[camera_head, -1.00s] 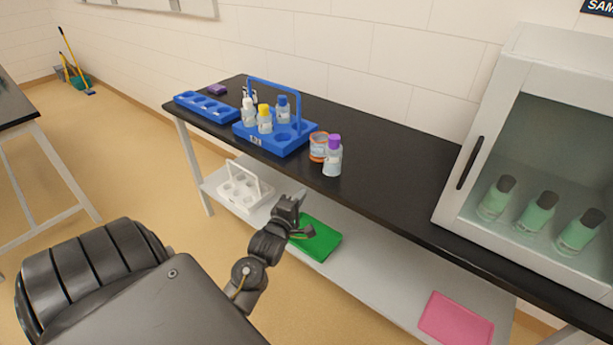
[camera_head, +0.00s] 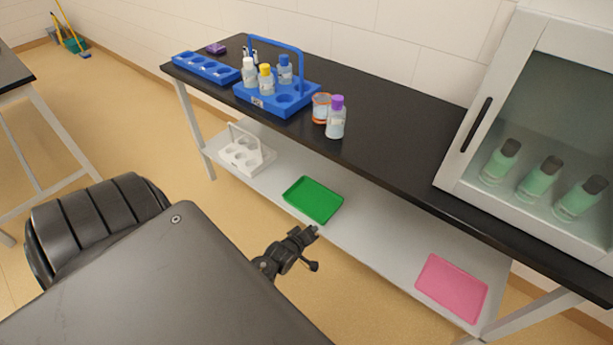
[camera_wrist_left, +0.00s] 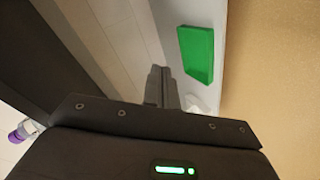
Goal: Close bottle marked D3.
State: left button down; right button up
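A clear bottle with a purple cap (camera_head: 336,120) stands upright near the front edge of the black bench. Bottles with a white cap (camera_head: 249,72), a yellow cap (camera_head: 266,80) and a blue cap (camera_head: 285,70) stand in a blue handled rack (camera_head: 290,107). Their labels are too small to read, so I cannot tell which is D3. My left gripper (camera_head: 314,230) is in front of the bench, below the bench top, apart from every bottle. In the left wrist view its fingers (camera_wrist_left: 161,72) look together and empty. A purple-capped bottle shows at the left edge there (camera_wrist_left: 22,131). My right gripper is not in view.
An orange-rimmed jar (camera_head: 321,108) stands beside the purple-capped bottle. A blue tray (camera_head: 207,68) lies at the left. A glass-fronted cabinet (camera_head: 475,125) stands at right. The lower shelf (camera_head: 375,235) holds a white rack (camera_head: 246,152), a green tray (camera_head: 313,200) and a pink tray (camera_head: 452,287).

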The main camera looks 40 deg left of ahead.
pick_arm(q)
jog(key=s+d+f+m+g+h, duration=0.1)
jog(key=s+d+f+m+g, duration=0.25)
jog(key=s+f, duration=0.6)
jog(key=s+d+f+m+g+h, duration=0.1)
jog(key=s+d+f+m+g, duration=0.3)
jog(key=s+f, duration=0.6)
jog(key=s+f+m+g, duration=0.1)
jog(key=s+f+m, duration=0.2)
jog(key=s, duration=0.3)
jog(key=s+d+f+m+g, duration=0.1)
jog(key=s+f+m, duration=0.1)
jog(key=s, duration=0.5)
jog(key=s+f+m+g, duration=0.1)
jog(key=s+f+m, duration=0.2)
jog(key=s, duration=0.4)
jog(key=shift+d+f+m, duration=0.2)
jog(key=shift+f+m, duration=0.1)
jog(key=shift+m, duration=0.05)
